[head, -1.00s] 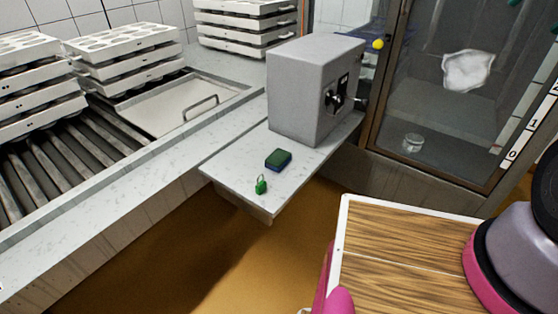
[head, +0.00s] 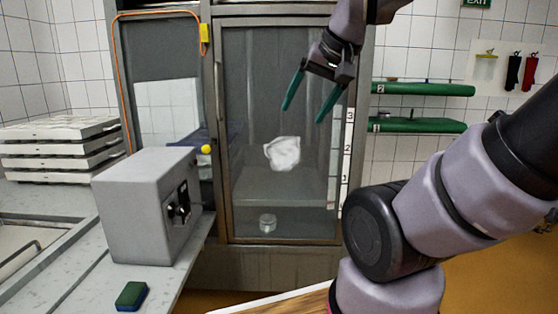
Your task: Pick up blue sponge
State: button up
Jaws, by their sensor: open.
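The blue sponge (head: 131,296) has a dark green top and a blue lower side. It lies flat on the pale counter (head: 170,287) at the lower left of the head view, in front of a grey metal box. My gripper (head: 306,103) is high in the upper middle of the view, in front of the glass cabinet. Its two green fingers are spread apart and empty. It is far above and to the right of the sponge, touching nothing that I can see.
The grey box (head: 143,217) with a dial stands just behind the sponge. A glass-doored cabinet (head: 331,222) holds a white lump (head: 283,153) and a small jar (head: 267,223). Stacked white mould trays (head: 60,158) stand at left. Green shelves (head: 418,125) hang at right.

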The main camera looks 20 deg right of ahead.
aim_at(130, 298)
jog(key=i+u, duration=0.1)
jog(key=u, duration=0.3)
jog(key=i+u, duration=0.15)
jog(key=u, duration=0.2)
jog(key=i+u, duration=0.1)
jog(key=u, duration=0.3)
